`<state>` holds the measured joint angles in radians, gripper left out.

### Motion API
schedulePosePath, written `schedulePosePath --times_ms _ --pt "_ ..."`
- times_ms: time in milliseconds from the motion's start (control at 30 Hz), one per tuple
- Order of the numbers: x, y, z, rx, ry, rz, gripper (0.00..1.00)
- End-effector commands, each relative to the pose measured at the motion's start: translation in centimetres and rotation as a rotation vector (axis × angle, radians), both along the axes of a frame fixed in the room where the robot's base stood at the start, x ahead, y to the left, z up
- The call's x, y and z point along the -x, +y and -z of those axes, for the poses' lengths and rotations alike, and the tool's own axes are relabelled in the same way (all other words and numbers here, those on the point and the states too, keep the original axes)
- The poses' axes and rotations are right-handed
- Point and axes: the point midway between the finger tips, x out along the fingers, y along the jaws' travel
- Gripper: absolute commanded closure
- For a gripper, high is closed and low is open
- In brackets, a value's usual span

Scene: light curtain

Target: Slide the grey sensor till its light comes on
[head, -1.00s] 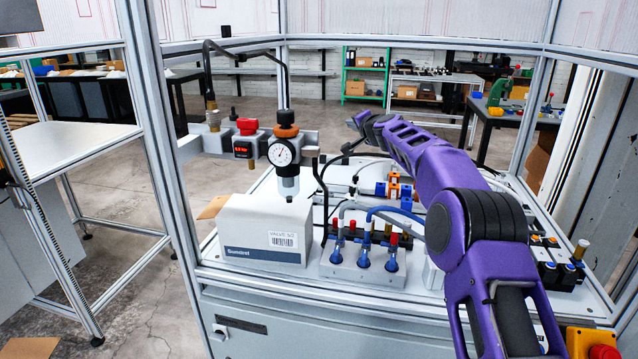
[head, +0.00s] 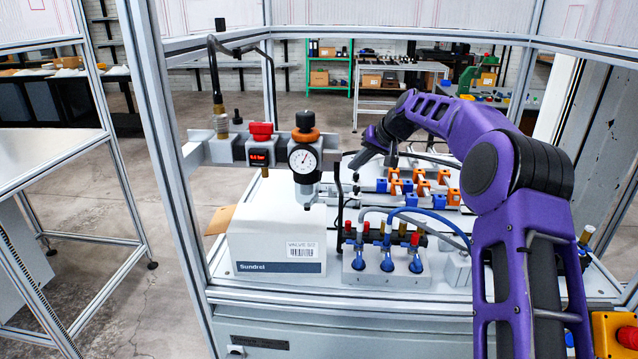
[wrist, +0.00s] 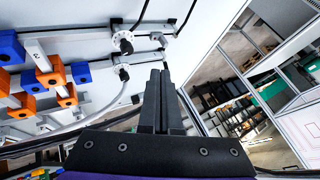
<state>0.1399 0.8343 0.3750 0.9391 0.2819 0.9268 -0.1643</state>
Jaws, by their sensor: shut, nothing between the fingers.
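My gripper (wrist: 160,73) is shut and empty in the wrist view, its dark fingers pressed together and pointing up the picture over a white surface. Grey rods with blue end blocks (wrist: 11,47) and orange blocks (wrist: 50,72) lie left of the fingers in the wrist view. Round black-and-silver fittings (wrist: 123,42) with thin tubes sit just beyond and left of the fingertips. I cannot pick out the grey sensor or any lit light on it with certainty.
A pressure gauge (head: 304,159) and red-knobbed regulator (head: 261,145) stand at the front left. A white box (head: 275,240) and a valve block (head: 385,272) with blue fittings and hoses stand in front. Metal frame posts (head: 165,150) edge the enclosure.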

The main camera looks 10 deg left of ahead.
Motion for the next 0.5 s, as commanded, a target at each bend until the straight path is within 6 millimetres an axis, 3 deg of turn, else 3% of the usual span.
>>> schedulePosePath --times_ms 100,200,500 --pt "0.8 -1.6 0.3 0.033 0.024 -0.011 1.00" --pt "1.0 -1.9 0.7 0.044 0.034 -0.017 1.00" --pt "-0.6 0.2 4.2 0.043 0.036 -0.019 1.00"
